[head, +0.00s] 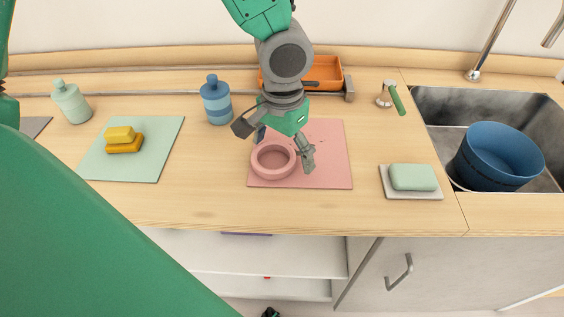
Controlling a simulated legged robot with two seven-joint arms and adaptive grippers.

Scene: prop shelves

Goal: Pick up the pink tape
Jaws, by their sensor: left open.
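The pink tape (272,175) is a thick pink ring lying flat on a pink mat (328,150), near its left front part. My left gripper (275,149) is open and points down over the ring. One finger is beyond the ring's upper left side and the other is close to its right side. The jaws are empty. Whether a finger touches the ring I cannot tell. My right gripper is not in view.
A blue bottle (216,101) stands left of the gripper, and an orange tray (325,70) lies behind it. Yellow sponges (123,143) rest on a green mat (153,166). A soap dish (413,194) is at right, before the sink (430,106) with a blue bucket (497,158).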

